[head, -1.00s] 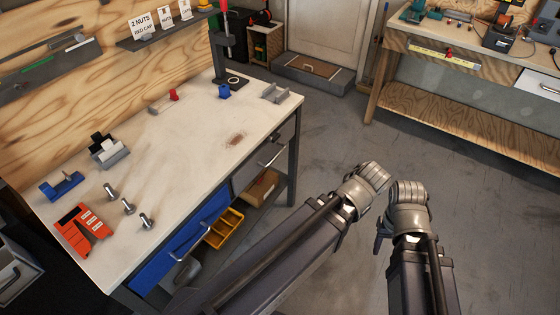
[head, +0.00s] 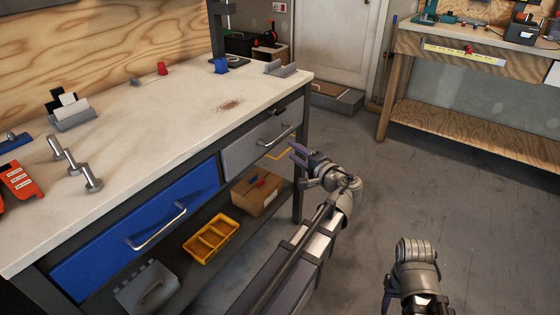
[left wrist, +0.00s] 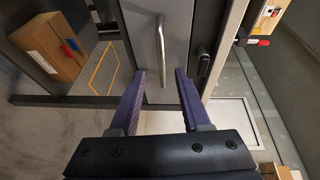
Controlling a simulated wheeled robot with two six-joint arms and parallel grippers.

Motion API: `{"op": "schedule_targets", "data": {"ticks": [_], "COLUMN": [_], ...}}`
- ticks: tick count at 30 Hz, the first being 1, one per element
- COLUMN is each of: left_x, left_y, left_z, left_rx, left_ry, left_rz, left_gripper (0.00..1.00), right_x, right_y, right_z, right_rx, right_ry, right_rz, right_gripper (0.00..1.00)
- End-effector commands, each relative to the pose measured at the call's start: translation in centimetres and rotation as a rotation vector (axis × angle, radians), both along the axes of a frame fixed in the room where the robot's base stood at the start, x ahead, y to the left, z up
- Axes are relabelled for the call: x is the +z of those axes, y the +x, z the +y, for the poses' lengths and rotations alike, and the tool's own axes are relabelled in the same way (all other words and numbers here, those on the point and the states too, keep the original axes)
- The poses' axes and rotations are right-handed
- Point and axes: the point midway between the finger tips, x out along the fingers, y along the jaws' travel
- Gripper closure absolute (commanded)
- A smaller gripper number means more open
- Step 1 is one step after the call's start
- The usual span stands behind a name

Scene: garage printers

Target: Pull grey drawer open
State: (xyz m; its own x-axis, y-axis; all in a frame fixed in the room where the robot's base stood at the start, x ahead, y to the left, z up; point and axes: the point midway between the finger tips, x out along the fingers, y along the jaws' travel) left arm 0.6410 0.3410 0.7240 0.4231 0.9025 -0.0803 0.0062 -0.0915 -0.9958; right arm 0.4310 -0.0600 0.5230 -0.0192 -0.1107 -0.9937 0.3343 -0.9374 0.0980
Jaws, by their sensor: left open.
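The grey drawer (head: 245,150) is at the right end of the workbench front and looks closed. Its metal bar handle (head: 276,136) faces the aisle. My left gripper (head: 297,151) is open and empty, just in front of the drawer near the handle's right end. In the left wrist view the grey drawer front (left wrist: 184,25) fills the top middle. The handle (left wrist: 161,45) lies ahead, lined up with the gap between the two purple fingers of my left gripper (left wrist: 161,76). I cannot tell how much space separates the fingertips from it. My right gripper is out of view.
A blue drawer (head: 110,245) is left of the grey one. On the shelf below are a cardboard box (head: 252,199), a yellow bin (head: 205,246) and a grey container (head: 150,287). A bench leg (head: 299,190) stands close to my left gripper. The floor (head: 400,190) to the right is open.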

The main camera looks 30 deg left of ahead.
Motion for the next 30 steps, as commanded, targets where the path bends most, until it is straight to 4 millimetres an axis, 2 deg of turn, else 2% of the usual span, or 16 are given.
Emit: {"op": "schedule_targets", "data": {"ticks": [1,6,9,20,30], "left_x": [-2.0,-2.3,-2.3,-1.7,-0.8], "left_y": [0.7,1.9,2.3,2.8,5.1], "left_z": [0.6,1.7,2.0,2.7,7.0], "left_rx": [-0.004,-0.021,-0.029,-0.032,-0.032], "left_ry": [0.052,0.194,0.244,0.28,0.279], "left_rz": [-0.004,-0.008,-0.006,-0.004,-0.004], "left_gripper": [0.53,0.53,0.53,0.53,0.53], "right_x": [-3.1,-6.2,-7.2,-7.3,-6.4], "right_y": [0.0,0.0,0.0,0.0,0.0], "right_z": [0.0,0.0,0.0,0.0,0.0], "right_rx": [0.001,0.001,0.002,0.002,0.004], "right_ry": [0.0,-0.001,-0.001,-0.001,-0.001], "right_rz": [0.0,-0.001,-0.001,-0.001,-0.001], "right_gripper": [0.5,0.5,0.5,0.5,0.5]}}
